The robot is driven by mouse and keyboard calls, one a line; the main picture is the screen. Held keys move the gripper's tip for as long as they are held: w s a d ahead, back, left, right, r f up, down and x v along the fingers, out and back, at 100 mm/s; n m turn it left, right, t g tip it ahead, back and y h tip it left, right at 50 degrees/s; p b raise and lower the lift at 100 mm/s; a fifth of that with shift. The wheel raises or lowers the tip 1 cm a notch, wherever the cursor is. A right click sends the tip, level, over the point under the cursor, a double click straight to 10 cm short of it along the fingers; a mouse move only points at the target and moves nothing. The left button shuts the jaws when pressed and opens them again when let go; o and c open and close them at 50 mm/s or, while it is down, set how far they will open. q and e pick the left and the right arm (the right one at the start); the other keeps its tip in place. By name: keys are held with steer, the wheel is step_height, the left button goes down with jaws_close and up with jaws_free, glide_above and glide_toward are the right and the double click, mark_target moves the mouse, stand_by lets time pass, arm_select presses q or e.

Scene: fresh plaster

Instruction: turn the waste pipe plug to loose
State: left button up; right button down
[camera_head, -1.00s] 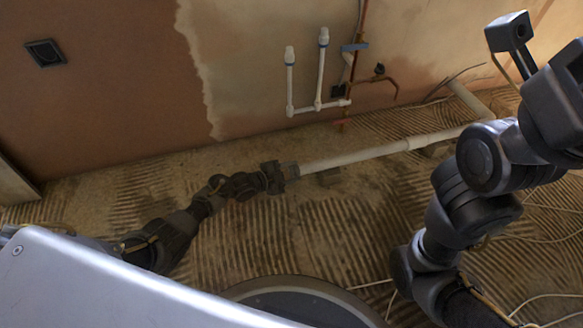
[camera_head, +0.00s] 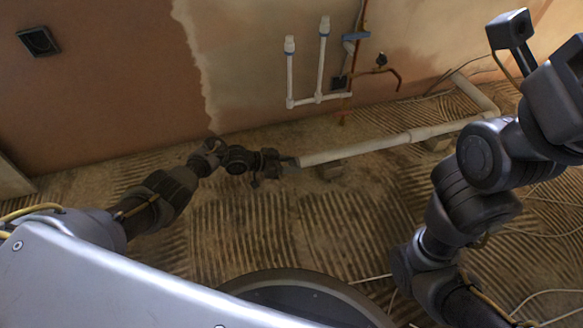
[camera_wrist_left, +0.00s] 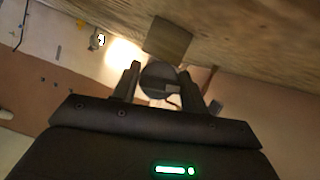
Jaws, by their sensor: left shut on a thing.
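The white waste pipe (camera_head: 370,147) runs low along the wall, with its open-room end at the left. My left gripper (camera_head: 282,164) is at that left end, in line with the pipe. In the left wrist view the plug (camera_wrist_left: 158,80) shows as a round grey face with a lighter slot or bar, between the two fingers of my left gripper (camera_wrist_left: 160,88). The gripper is shut on the plug. In the head view the fingers and the gripper body mostly hide the plug.
Small blocks (camera_head: 330,169) support the pipe above the ridged floor (camera_head: 330,220). White upright pipes (camera_head: 320,70) and a copper pipe with a tap (camera_head: 381,62) are on the wall behind. Loose pale cables lie on the floor at the right. A dark wall box (camera_head: 38,41) is at upper left.

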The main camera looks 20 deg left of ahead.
arm_select(q)
steer(key=shift+f+n+g+h+b, duration=0.15)
steer(key=shift+n+g+h+b, duration=0.2)
steer(key=shift+n+b, duration=0.65)
steer(key=shift+n+g+b, duration=0.25)
steer(key=shift+n+b, duration=0.05)
steer(key=shift+b, duration=0.2)
steer(key=shift+h, duration=0.25)
steer(key=o, duration=0.6)
steer(key=shift+o, duration=1.5)
